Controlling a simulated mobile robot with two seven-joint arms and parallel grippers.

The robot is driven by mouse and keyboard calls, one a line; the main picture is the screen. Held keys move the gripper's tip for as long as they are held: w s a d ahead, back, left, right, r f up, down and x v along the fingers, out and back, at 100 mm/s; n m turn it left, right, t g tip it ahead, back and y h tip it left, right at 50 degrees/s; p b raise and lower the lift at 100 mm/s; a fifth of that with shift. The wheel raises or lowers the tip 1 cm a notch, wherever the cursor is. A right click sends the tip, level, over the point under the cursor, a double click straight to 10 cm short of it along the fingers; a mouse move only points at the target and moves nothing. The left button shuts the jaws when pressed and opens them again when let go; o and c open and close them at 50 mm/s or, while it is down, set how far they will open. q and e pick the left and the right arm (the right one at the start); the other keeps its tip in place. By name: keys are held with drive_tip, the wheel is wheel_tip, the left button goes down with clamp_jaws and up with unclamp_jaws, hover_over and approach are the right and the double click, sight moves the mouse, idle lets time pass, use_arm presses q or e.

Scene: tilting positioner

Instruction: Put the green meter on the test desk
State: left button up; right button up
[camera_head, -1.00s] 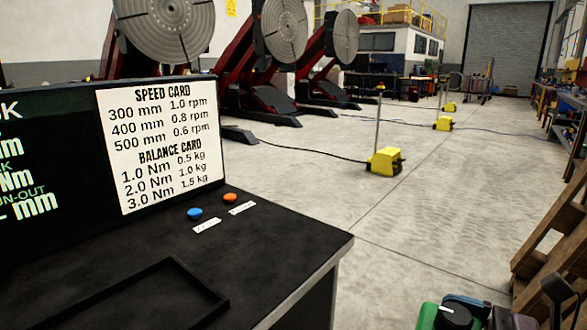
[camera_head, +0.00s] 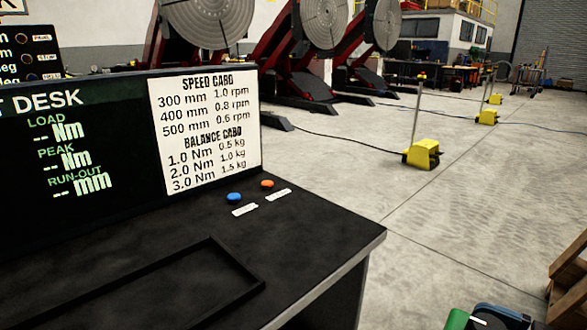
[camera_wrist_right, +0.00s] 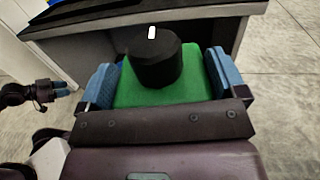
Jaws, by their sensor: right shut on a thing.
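The green meter (camera_wrist_right: 125,92), a green body with a black round knob on top, is between the blue pads of my right gripper (camera_wrist_right: 160,82), which is shut on it in the wrist view. In the head view only a bit of the green meter (camera_head: 458,319) shows at the bottom edge, right of the desk. The black test desk (camera_head: 330,235) has a raised-rim rectangle on its top. In the wrist view its edge (camera_wrist_right: 215,10) lies beyond the meter. My left gripper (camera_wrist_right: 60,88) is small at the left of the wrist view; its opening is unclear.
A screen (camera_head: 70,150) and a speed and balance card (camera_head: 205,130) stand at the desk's back. A blue button (camera_head: 234,198) and an orange button (camera_head: 267,184) sit in front. A wooden pallet (camera_head: 570,275) is at right. Yellow floor units (camera_head: 424,155) stand beyond clear floor.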

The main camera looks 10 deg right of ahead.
drive_tip(key=s+d+r+m+t+h+p, duration=0.1)
drive_tip(key=d+r+m+t+h+p, duration=0.2)
drive_tip(key=d, duration=0.5)
drive_tip(key=s+d+r+m+t+h+p, duration=0.1)
drive_tip(key=d+r+m+t+h, duration=0.15)
drive_tip(key=d+r+h, duration=0.35)
drive_tip(key=s+d+f+m+h+p, duration=0.3)
drive_tip(key=s+d+m+h+p, duration=0.25)
drive_tip(key=d+h, duration=0.2)
use_arm(q)
wheel_tip(320, 180, up, 10)
drive_tip(key=s+a+n+p, duration=0.1)
drive_tip(key=n+p, duration=0.1)
drive_tip(key=p, duration=0.5)
drive_tip(key=shift+y, duration=0.3)
use_arm(e)
drive_tip(key=w+a+n+y, duration=0.1)
drive_tip(key=w+a, duration=0.2)
drive_tip(key=a, duration=1)
drive_tip(key=w+a+y, duration=0.2)
drive_tip(key=w+a, duration=0.1)
drive_tip(key=a, duration=1)
drive_tip(key=shift+w+a+n, duration=0.2)
drive_tip(key=shift+a+n, duration=0.1)
drive_tip(key=shift+n, duration=0.1)
